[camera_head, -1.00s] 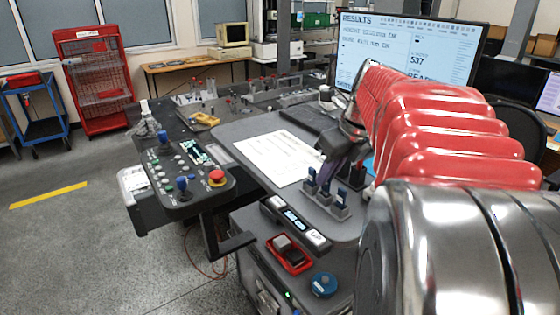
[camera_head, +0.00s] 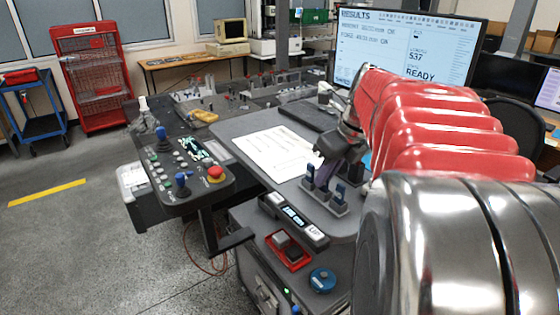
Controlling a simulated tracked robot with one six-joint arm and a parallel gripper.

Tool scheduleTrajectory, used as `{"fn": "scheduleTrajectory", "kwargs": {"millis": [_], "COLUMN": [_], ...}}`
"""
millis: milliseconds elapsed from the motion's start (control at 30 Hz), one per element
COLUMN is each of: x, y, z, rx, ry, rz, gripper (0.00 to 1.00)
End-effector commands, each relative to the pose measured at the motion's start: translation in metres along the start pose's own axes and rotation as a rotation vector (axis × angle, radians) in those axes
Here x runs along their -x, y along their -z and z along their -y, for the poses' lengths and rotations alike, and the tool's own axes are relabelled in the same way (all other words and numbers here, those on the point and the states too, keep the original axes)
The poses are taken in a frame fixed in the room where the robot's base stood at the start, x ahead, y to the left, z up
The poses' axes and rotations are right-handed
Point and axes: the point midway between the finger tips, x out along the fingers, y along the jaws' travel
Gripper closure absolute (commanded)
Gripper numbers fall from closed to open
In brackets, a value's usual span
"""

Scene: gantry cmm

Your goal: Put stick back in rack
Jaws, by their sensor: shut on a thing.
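The rack (camera_head: 326,204) is a small grey holder at the right front edge of the grey desk. I cannot tell whether the fingers touch the rack's sticks. My red and chrome arm hides the area to the right.
A white paper sheet (camera_head: 270,153) lies left of the rack. A control panel with a red button (camera_head: 215,174) is further left. A display bar (camera_head: 293,220), a red tray (camera_head: 287,250) and a blue knob (camera_head: 322,280) are in front. A monitor (camera_head: 405,47) stands behind.

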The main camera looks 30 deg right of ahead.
Motion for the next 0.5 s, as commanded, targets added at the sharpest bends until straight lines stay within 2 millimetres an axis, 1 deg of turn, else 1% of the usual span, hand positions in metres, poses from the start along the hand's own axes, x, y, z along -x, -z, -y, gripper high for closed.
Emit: {"fn": "scheduleTrajectory", "kwargs": {"millis": [500], "x": [-0.005], "y": [0.0024], "z": [-0.0001], "rx": [0.0], "ry": [0.0], "rz": [-0.001], "gripper": [1.0]}}
